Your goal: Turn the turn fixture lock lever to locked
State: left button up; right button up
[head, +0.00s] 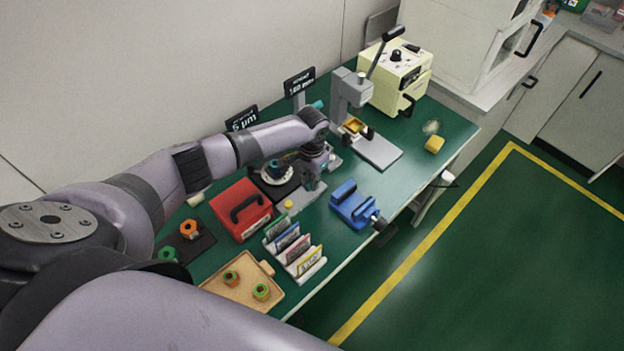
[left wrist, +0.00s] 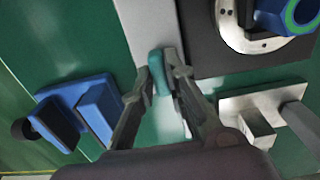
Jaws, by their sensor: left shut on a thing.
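My left gripper (head: 313,183) reaches down over the green bench top beside a round fixture (head: 279,172) on a dark mat. In the left wrist view, the left gripper (left wrist: 162,90) is shut on a teal grip, which I take to be the lock lever (left wrist: 161,76). The grip sits between the fingertips, above a pale grey plate (left wrist: 147,28). The round fixture's metal disc (left wrist: 240,38) shows at the upper right, apart from the fingers. The gripper and arm hide most of the lever in the head view, and its locked mark cannot be made out. My right gripper is not in view.
A blue vise (head: 352,205) stands right of the gripper. A red box (head: 241,208) and a card rack (head: 304,268) are nearer. A grey press (head: 348,95) and a cream machine (head: 395,80) stand behind. A wooden tray (head: 233,293) is at the near end.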

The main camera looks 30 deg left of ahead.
pick_arm(q)
grip_shut()
jog(key=shift+m, duration=0.4)
jog(key=m, duration=0.3)
jog(key=shift+m, duration=0.3)
jog(key=m, duration=0.6)
jog(key=shift+w, duration=0.1)
jog(key=m+b, duration=0.1)
jog(key=m, duration=0.3)
jog(key=shift+m, duration=1.8)
jog(key=shift+r+b, duration=0.1)
jog(key=shift+b, duration=0.2)
